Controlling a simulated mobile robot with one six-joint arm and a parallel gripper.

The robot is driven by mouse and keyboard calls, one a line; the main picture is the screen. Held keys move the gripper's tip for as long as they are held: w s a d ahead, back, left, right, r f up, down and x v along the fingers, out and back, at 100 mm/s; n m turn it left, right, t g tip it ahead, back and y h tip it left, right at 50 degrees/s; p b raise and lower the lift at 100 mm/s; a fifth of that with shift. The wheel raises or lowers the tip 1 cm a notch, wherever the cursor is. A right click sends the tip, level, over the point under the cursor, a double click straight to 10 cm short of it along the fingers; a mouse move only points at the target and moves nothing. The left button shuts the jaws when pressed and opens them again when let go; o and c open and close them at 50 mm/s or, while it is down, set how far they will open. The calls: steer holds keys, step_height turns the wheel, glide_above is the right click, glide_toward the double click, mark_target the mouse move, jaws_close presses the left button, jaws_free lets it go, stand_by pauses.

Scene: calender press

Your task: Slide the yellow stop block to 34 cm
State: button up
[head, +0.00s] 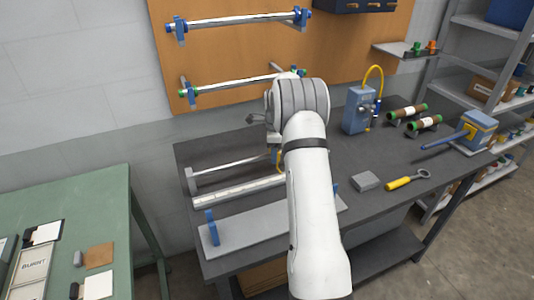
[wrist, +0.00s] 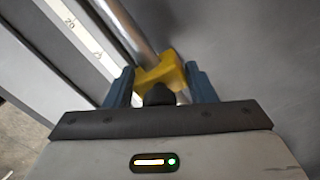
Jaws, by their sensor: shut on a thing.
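The yellow stop block (wrist: 168,70) sits on a round metal rod (wrist: 127,25) in the wrist view. My gripper (wrist: 160,72) has its two blue-grey fingers on either side of the block and is shut on it. A dark knob on the block faces my gripper. A pale scale (wrist: 85,38) runs beside the rod; a "20" is readable on it, but the block's exact reading cannot be told. In the head view the rod (head: 232,167) and scale (head: 235,193) lie on the dark bench, and my arm hides most of the block and gripper.
A grey plate with blue posts (head: 245,227) lies in front of the scale. To the right are a grey block (head: 366,181), a yellow-handled tool (head: 400,183), a blue device with a yellow hose (head: 357,110) and green-ended rollers (head: 408,112). A green table (head: 110,195) stands left.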

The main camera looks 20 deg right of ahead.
steer(key=shift+w+d+r, duration=0.1)
steer(key=shift+d+r, duration=0.05)
steer(key=shift+d, duration=2.05)
steer(key=o, duration=1.2)
steer(key=shift+c, duration=0.2)
